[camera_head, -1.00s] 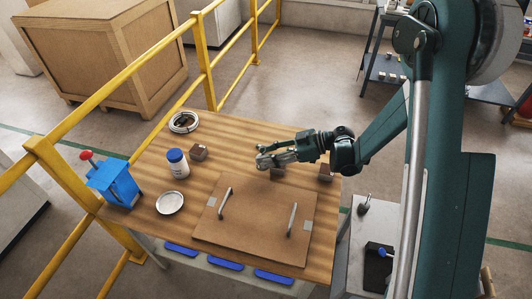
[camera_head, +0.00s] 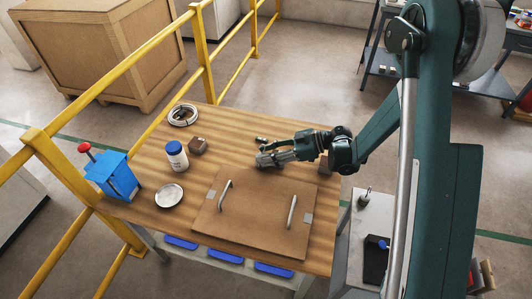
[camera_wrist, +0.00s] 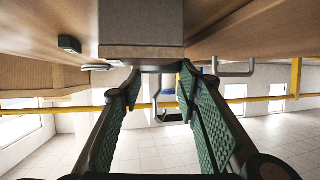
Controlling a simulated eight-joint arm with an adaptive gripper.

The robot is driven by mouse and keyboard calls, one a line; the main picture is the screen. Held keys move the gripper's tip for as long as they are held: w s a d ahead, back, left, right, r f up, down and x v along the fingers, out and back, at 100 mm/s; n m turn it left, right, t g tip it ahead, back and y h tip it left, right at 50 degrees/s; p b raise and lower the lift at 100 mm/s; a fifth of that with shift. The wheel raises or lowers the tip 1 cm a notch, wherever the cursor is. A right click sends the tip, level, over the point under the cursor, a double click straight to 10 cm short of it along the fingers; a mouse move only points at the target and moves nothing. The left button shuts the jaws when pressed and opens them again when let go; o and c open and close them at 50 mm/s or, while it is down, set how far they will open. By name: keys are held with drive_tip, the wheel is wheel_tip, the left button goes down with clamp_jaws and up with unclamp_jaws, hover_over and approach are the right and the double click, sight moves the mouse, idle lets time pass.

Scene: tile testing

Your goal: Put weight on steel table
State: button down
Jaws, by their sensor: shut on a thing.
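My gripper (camera_head: 264,160) is low over the wooden table, just behind the brown board, with its fingers pointing left. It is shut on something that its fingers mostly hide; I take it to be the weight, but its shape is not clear. In the wrist view the two green-padded fingers (camera_wrist: 157,80) stand a little apart. A grey-brown block (camera_wrist: 140,28) shows close to the camera there; I cannot tell that it is held. The grey table (camera_head: 355,235), likely the steel one, stands at the right, lower than the wooden table.
The brown board (camera_head: 258,215) with two handles fills the wooden table's front (camera_head: 318,245). A yellow railing (camera_head: 205,60) runs behind.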

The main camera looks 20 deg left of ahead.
drive_tip(key=c, duration=1.7)
unclamp_jaws()
drive_tip(key=p+v, duration=0.2)
drive_tip(key=v, duration=1)
drive_tip(key=shift+p, duration=0.35)
drive_tip(key=shift+r, duration=0.1)
drive_tip(key=shift+r, duration=0.1)
